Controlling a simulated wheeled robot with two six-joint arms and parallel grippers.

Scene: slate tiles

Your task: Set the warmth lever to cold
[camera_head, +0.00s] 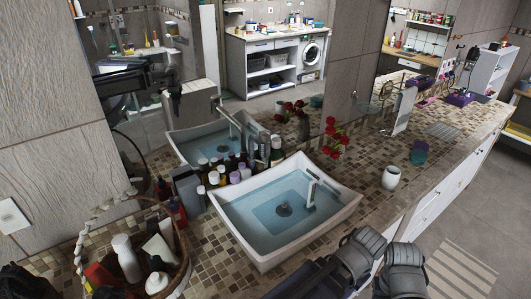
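A white rectangular basin (240,222) with a blue-tinted inside and a round drain sits on the mosaic counter. Dark grey links of my arm fill the bottom right of centre, in front of the counter. I see no fingertips of either gripper, and neither touches the tap.
Several bottles (220,177) crowd the basin's back left edge. A wicker basket (181,262) of toiletries stands at left. Red flowers (335,135) and a white cup (390,177) are behind and right of the basin. Bare counter (362,196) lies between basin and cup.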

